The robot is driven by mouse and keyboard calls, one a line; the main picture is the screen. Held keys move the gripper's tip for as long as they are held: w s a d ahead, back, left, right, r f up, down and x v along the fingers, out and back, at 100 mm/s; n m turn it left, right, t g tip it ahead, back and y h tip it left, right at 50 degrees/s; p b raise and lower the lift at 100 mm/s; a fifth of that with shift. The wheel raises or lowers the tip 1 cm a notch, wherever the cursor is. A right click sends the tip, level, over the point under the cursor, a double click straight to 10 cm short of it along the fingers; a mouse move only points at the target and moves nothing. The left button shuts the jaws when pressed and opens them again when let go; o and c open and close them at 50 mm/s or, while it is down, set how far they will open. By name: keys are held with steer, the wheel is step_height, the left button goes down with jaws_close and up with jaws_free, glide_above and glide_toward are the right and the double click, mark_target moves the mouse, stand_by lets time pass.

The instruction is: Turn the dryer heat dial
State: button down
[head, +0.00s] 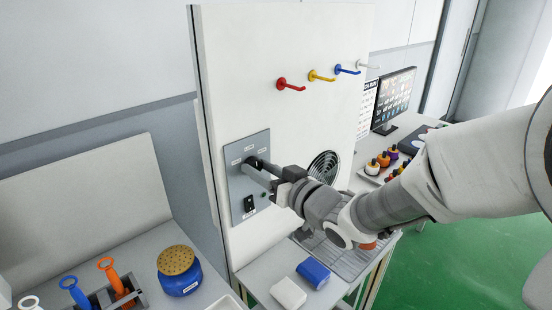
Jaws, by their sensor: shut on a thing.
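The dryer heat dial (253,161) is a dark knob at the upper part of a grey control panel (236,196) on a white upright board. My gripper (260,168) reaches in from the right with its fingers at the dial. It is shut on the dial, and the fingers hide most of it. Small white labels stand around the dial, too small to read. A black switch (249,204) and a small green light sit lower on the same panel. The dial's pointer position cannot be made out.
Coloured hooks (290,84) stick out from the board above my arm. A round fan grille (323,167) is right of the panel. Below are a blue block (313,272), a white block (288,293) and a drying rack (345,262).

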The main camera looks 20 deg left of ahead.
steer(key=shift+m, duration=0.4)
steer(key=shift+c, duration=1.9)
jaws_free()
steer(key=b+v, duration=0.6)
steer(key=v, duration=1.1)
steer(key=shift+d, duration=0.25)
